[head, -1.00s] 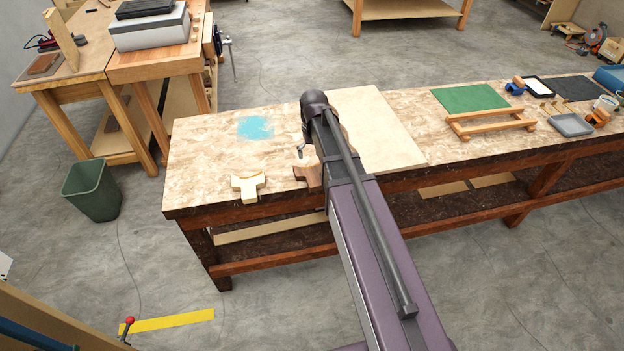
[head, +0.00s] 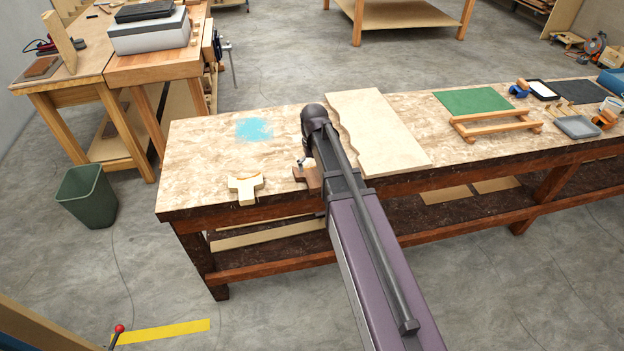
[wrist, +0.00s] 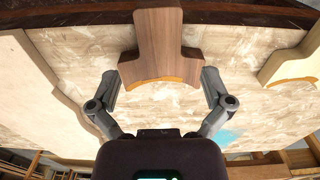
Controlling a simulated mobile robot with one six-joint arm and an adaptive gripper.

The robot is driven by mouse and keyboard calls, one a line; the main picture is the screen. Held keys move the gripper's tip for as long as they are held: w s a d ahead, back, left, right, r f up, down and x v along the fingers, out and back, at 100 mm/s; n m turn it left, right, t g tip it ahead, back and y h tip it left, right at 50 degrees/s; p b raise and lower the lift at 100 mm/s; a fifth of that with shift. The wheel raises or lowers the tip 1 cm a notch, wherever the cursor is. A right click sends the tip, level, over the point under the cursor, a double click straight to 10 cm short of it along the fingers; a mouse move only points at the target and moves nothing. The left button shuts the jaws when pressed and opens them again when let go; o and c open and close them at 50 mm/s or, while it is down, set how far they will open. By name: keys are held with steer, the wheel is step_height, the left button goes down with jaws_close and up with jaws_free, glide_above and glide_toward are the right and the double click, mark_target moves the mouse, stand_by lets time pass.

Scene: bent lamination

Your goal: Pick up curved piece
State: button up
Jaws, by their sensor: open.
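A dark brown wooden piece (wrist: 158,38) with a stem and a wide, curved end lies on the speckled bench top (wrist: 150,110). Its curved edge has an orange-tan face. In the head view the brown piece (head: 307,178) is partly hidden by my arm. A pale T-shaped piece (head: 245,188) with a curved edge lies to its left; it also shows at the right of the wrist view (wrist: 288,58). My gripper (wrist: 159,78) is open, with its fingers on either side of the brown piece's curved end. Contact cannot be told.
A pale panel with a wavy edge (head: 376,135) lies right of my arm. A blue patch (head: 254,129) marks the bench top. A green mat (head: 473,101) and wooden rack (head: 495,125) are farther right. A green bin (head: 88,195) stands on the floor at left.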

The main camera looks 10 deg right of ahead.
mark_target(314, 179)
steer(key=shift+f, duration=0.1)
steer(key=shift+f+b, duration=2.5)
steer(key=shift+b, duration=0.1)
steer(key=c, duration=1.1)
